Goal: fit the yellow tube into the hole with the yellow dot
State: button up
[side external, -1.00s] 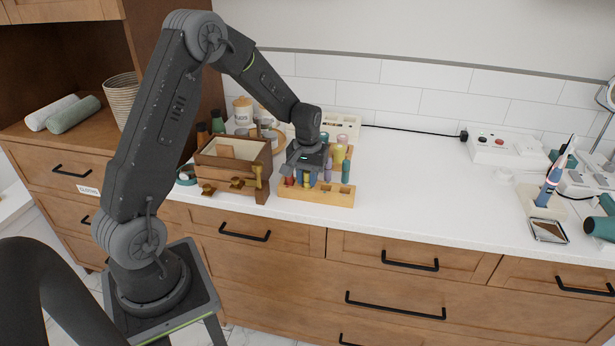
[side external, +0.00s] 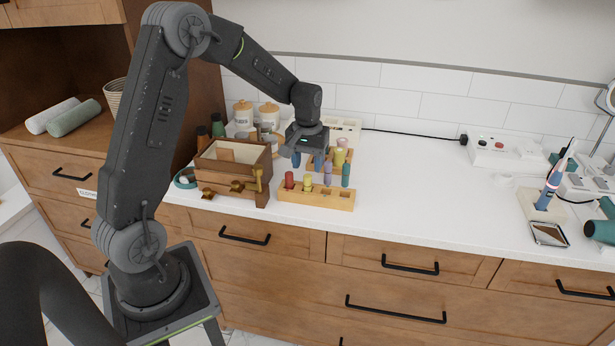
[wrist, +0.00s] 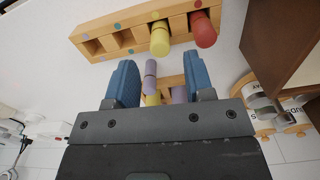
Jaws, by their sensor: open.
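A short yellow tube (side external: 308,183) stands upright in the front wooden rack (side external: 345,205), beside a red tube (side external: 289,181). In the wrist view, the yellow tube (wrist: 160,39) sits in a hole next to the red tube (wrist: 205,30). Empty holes are on its other side. A small dot (wrist: 155,15) lies by the yellow tube's hole; its colour is hard to tell. My gripper (side external: 308,160) is open and empty, raised behind the front rack. Its blue fingers (wrist: 164,85) are clear of the yellow tube.
A wooden box (side external: 232,180) is close on the left.

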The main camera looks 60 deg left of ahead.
aim_at(308, 176)
notch_tip(308, 176, up, 6)
jog(key=s+d+r+m+t, duration=0.3)
jog(key=s+d+r+m, duration=0.1)
jog(key=s+d+r, duration=0.6)
jog(key=s+d+m+t, duration=0.2)
jog(key=s+d+m, duration=0.2)
jog(key=s+d, duration=0.4)
jog(key=s+f, duration=0.1)
jog(key=s, duration=0.2)
jog(key=shift+d+t, duration=0.3)
jog(key=shift+d, duration=0.05)
